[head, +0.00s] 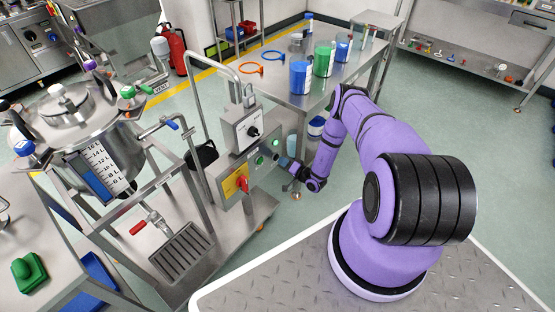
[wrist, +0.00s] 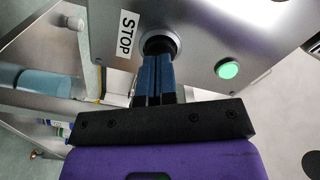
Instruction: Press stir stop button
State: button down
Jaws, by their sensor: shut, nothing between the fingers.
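The stir stop button (wrist: 160,42) shows in the wrist view as a dark round button in a ring, beside a white STOP label (wrist: 127,35) on a metal panel. My gripper (wrist: 155,60) is shut and empty, its blue fingertips at the button's face. They cover part of the button, and I cannot tell whether they touch it or how far it is pushed in. A lit green button (wrist: 227,69) is right of the fingers. In the head view my gripper (head: 281,160) is at the right side of the control box (head: 229,171), where the stop button cannot be made out clearly.
The control box carries a yellow plate with a red switch (head: 242,184). A smaller box with a black knob (head: 253,132) sits above it. A steel vessel (head: 85,135) stands on the frame at left. A steel table with blue and green containers (head: 324,60) is behind.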

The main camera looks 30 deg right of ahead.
jog(key=shift+x, duration=0.85)
dwell(1.2)
jog(key=shift+v, duration=2.75)
